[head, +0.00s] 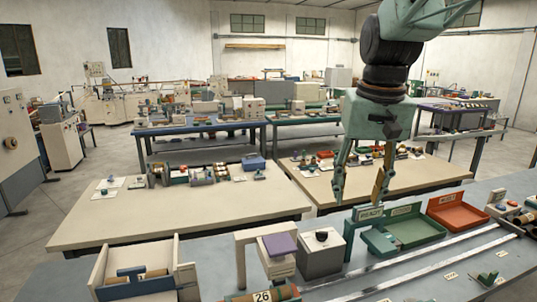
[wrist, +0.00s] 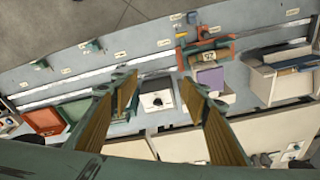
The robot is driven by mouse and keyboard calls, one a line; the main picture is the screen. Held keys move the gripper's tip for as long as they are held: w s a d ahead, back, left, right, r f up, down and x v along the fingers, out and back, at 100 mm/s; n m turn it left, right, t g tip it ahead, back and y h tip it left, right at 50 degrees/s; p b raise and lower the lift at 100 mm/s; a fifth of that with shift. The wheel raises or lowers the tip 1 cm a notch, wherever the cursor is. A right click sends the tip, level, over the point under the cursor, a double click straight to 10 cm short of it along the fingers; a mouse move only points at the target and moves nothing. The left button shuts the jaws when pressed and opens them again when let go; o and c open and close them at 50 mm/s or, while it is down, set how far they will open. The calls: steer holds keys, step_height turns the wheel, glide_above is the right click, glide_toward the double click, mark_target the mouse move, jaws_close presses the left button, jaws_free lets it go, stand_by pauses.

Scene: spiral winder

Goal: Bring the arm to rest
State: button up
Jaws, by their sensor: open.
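My gripper (head: 358,185) hangs from the upper right of the head view, above the far edge of the grey-blue bench. Its two fingers are spread apart with nothing between them. In the wrist view my gripper (wrist: 165,100) is also open, its tan finger pads on either side of a grey box with a dark knob (wrist: 157,97). The same grey box (head: 320,256) stands on the bench in the head view, to the lower left of the fingers. The fingers appear clear of it.
A green tray (head: 405,236) and a red tray (head: 458,214) stand on the bench at right. A purple-topped stand (head: 279,245) and a cream holder (head: 140,270) are at left. A pale rail (head: 420,266) runs along the bench. Tan tables (head: 180,224) with small parts stand behind.

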steer(key=s+f+n+t+b, duration=0.1)
steer(key=s+f+t+b, duration=0.1)
steer(key=s, duration=3)
step_height(320, 180, down, 2)
steer(key=shift+f+b, duration=0.15)
steer(key=shift+b, duration=0.35)
